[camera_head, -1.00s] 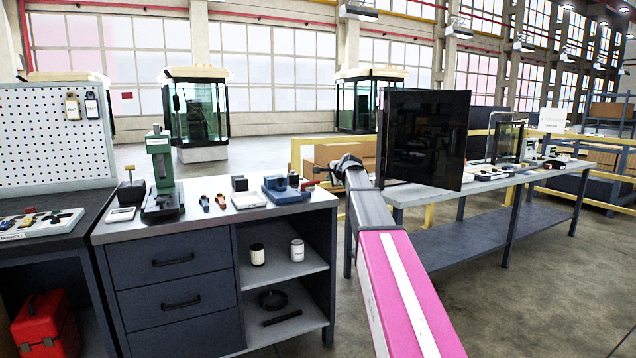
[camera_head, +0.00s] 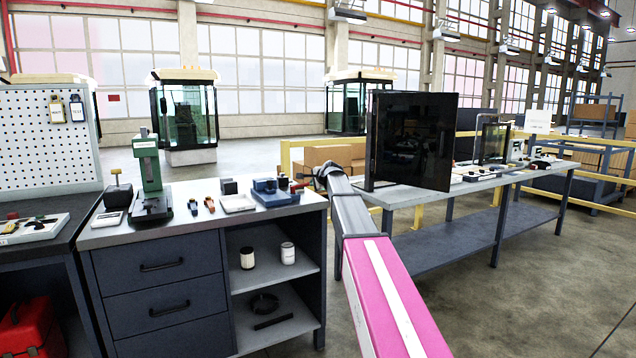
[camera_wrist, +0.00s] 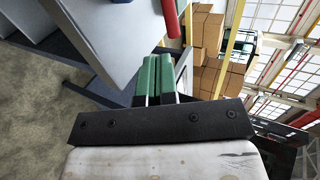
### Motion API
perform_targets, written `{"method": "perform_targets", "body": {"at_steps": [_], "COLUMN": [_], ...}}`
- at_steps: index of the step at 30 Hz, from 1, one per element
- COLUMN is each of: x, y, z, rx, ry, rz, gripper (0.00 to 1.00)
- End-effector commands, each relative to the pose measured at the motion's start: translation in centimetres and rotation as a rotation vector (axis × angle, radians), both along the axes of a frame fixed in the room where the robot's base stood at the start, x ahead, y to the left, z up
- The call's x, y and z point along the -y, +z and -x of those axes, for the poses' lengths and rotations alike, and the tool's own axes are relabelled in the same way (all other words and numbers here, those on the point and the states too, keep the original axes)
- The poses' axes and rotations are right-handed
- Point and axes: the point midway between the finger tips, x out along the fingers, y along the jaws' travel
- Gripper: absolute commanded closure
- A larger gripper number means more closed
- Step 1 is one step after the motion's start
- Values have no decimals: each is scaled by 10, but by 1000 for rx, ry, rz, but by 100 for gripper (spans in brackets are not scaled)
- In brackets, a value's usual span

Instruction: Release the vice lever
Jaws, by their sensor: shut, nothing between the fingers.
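A blue vice (camera_head: 272,196) sits on the right end of the grey-topped drawer bench, with small dark and reddish parts at its right side. A red rod-like piece (camera_wrist: 171,18) shows at the top of the wrist view, beyond the bench top; it looks like the vice lever's handle. My gripper (camera_wrist: 158,62) has green fingers that are together and empty. The red piece is just past the fingertips, apart from them in the picture. In the head view my wrist is close to the vice's right side, and the fingertips are too small to make out.
The bench top (camera_head: 180,225) also carries a green press (camera_head: 148,180), a white tray (camera_head: 238,203) and small tools. A long table (camera_head: 420,195) with a dark panel (camera_head: 412,140) stands to the right. Cardboard boxes (camera_wrist: 222,75) are behind. Open floor lies in front.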

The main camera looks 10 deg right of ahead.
Motion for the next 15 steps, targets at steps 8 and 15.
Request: {"method": "perform_targets", "body": {"at_steps": [8,15], "x": [-14,-20], "y": [-19,-24], "z": [-49,-68], "rx": [0,0], "ry": [0,-1], "rz": [1,0], "gripper": [100,100]}}
